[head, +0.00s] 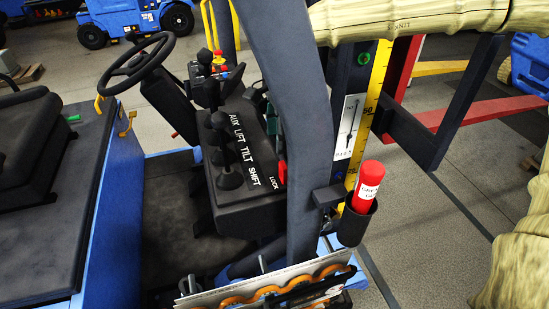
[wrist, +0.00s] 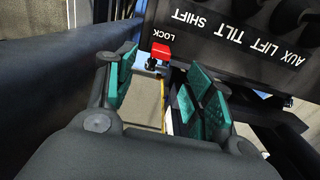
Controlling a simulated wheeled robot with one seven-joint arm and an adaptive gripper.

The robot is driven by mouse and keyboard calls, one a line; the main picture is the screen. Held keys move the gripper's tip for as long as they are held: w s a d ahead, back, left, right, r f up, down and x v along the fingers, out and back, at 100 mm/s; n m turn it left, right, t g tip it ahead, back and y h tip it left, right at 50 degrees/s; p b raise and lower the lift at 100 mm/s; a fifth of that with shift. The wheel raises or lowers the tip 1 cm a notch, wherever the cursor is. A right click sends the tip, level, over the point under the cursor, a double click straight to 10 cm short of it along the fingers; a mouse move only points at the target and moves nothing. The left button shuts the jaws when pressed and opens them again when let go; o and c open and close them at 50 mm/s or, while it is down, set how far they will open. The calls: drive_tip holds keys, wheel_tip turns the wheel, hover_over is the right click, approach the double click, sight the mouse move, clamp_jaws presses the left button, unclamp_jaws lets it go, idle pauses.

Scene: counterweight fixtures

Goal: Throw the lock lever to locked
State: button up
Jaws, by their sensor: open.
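The lock lever has a red handle (wrist: 161,51) on a short dark stem, beside the white LOCK label in the wrist view. In the head view a red handle (head: 281,172) shows at the console's right edge, next to LOCK and partly behind the dark pillar. My gripper (wrist: 164,74) is open, with teal pads on both fingers. The red handle appears between and just beyond the fingertips, nearer the left finger; I cannot tell whether they touch. In the head view the pillar hides most of my gripper.
The lever console (head: 240,205) carries several black-knobbed levers labelled AUX, LIFT, TILT and SHIFT. A dark pillar (head: 296,120) stands close to the lock lever. A red cylinder (head: 369,185) sits in a black holder right of the pillar. A steering wheel (head: 135,65) is at left.

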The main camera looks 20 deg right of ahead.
sight(283, 172)
drive_tip(key=f+p, duration=0.1)
drive_tip(key=f, duration=0.2)
drive_tip(key=f+p, duration=0.1)
drive_tip(key=f, duration=0.3)
drive_tip(key=a+f+p, duration=0.1)
drive_tip(key=f, duration=0.2)
drive_tip(key=shift+w+f, duration=0.15)
drive_tip(key=shift+f, duration=0.2)
drive_tip(key=c, duration=1)
idle(0.4)
drive_tip(key=o, duration=1)
